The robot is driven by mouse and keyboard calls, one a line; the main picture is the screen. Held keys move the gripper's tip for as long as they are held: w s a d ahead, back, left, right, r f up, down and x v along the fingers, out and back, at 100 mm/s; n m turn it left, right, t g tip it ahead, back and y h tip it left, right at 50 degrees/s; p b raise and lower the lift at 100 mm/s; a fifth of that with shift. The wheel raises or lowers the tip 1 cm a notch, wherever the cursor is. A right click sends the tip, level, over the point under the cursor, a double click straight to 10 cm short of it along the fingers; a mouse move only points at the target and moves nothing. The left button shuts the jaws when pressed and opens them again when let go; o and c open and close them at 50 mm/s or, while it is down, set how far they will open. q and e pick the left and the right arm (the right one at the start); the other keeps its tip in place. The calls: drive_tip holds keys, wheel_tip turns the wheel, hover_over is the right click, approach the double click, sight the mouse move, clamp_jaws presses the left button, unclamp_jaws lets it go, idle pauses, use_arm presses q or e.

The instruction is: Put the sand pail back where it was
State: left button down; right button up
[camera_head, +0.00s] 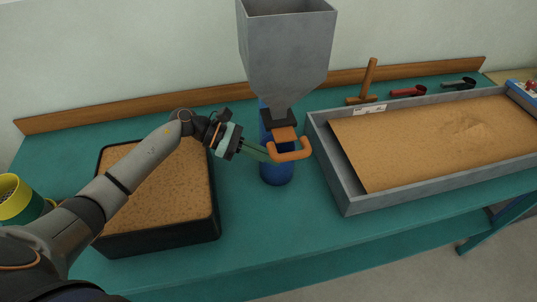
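A blue cylindrical container (277,172) stands on the teal bench under the grey hopper (287,45). It may be the sand pail; its top is partly hidden by the orange handle (296,153) of the hopper's outlet. My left gripper (266,152) reaches in from the left, with its greenish fingers at the left end of this handle. I cannot tell whether they are closed on it. A yellow and green bucket (13,204) with dark grains inside is at the far left, partly cut off. My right gripper is out of view.
A black tray of sand (205,228) lies under my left arm. A grey metal tray of sand (345,193) fills the right. The bench front (275,225) is clear.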

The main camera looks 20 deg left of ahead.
use_arm(q)
drive_tip(key=shift+f, duration=0.1)
drive_tip(key=c, duration=1.1)
unclamp_jaws()
drive_tip(key=shift+r, duration=0.25)
drive_tip(key=shift+b+v, duration=1.25)
drive_tip(key=shift+v, duration=4.7)
